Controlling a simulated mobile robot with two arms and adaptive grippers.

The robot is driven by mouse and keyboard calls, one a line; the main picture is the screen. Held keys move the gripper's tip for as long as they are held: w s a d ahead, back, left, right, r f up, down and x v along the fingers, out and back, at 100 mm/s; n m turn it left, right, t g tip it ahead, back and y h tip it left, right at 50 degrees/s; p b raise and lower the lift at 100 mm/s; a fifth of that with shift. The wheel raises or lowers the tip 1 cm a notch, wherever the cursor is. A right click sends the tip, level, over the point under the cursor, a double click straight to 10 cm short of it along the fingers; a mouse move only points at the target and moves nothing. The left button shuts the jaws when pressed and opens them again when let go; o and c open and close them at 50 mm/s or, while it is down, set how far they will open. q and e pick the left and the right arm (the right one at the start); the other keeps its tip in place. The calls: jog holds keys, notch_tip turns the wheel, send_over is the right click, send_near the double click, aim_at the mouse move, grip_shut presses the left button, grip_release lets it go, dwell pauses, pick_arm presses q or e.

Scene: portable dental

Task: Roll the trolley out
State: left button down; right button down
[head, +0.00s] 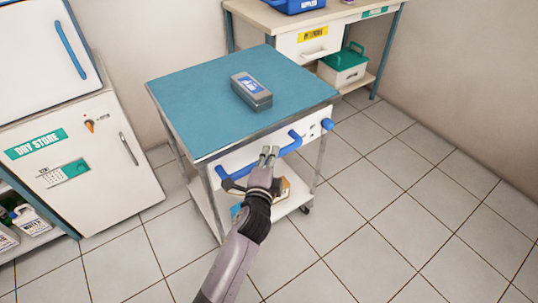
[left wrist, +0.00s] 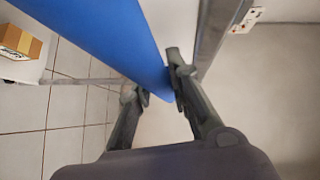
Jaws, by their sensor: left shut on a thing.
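The trolley (head: 190,108) stands on the tiled floor with a teal top, a white drawer front and a metal frame on castors. A blue handle bar (head: 292,145) runs along its front; it also shows in the left wrist view (left wrist: 110,35). My left gripper (head: 268,152) is shut on this bar, which passes between its fingertips in the left wrist view (left wrist: 155,80). The arm hides part of the front and lower shelf. My right gripper is not in view.
A grey case (head: 252,92) lies on the trolley top. A white DRY STORE cabinet (head: 85,160) stands left of the trolley. A workbench (head: 275,18) stands behind, with a green-lidded box (head: 343,68) below. Floor (head: 400,215) at right and front is clear.

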pick_arm(q)
jog(key=shift+s+d+f, duration=0.15)
jog(key=shift+f, duration=0.15)
jog(key=c, duration=2)
grip_release()
jog(key=o, duration=0.5)
jog(key=shift+s+r, duration=0.1)
jog(key=shift+r, duration=0.1)
jog(key=s, duration=0.4)
jog(key=s+a+r, duration=0.1)
jog(key=s, duration=0.6)
jog(key=shift+s+a+r, duration=0.3)
jog(key=shift+s+r, duration=0.05)
jog(key=shift+r, duration=0.05)
jog(key=shift+a+f, duration=0.1)
